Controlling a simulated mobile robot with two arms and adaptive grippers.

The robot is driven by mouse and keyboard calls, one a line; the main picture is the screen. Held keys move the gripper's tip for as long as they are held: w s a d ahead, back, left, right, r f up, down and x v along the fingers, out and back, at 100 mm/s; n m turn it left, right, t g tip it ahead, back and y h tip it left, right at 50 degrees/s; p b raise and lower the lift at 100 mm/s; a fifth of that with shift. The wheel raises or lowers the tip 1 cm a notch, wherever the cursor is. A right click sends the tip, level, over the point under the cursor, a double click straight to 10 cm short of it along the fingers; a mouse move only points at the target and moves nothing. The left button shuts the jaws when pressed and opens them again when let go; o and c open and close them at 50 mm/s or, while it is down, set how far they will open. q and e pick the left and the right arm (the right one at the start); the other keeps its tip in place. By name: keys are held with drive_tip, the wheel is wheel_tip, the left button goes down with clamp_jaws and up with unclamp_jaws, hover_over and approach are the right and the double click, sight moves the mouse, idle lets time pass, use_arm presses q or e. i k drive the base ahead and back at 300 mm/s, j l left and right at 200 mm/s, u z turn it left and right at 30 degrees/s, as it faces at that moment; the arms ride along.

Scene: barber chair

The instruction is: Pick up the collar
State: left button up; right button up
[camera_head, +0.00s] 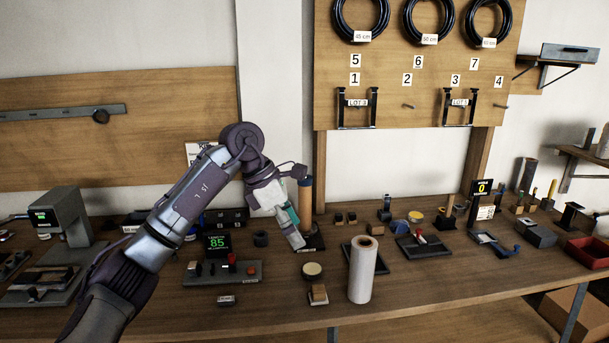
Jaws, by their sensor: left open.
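My left gripper (297,236) reaches in from the left and points down over the middle of the bench, close to a dark base plate. It is open. It overlaps the foot of an upright post (305,192) with a brown upper part, and I cannot tell whether they touch. A small dark ring-like piece (260,239) stands on the bench just left of the gripper. It may be the collar, but it is too small to be sure. The space between the fingers is hard to make out. My right gripper is not in view.
The wooden bench (430,290) is crowded. A white roll (362,270) stands right of the gripper, and a control box (222,273) with a green "85" display sits left of it. A round-topped piece (312,270) lies in front. The front edge is mostly clear.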

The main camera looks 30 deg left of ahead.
sight(308, 181)
drive_tip(key=i+j, duration=1.3)
drive_tip(key=i, duration=0.15)
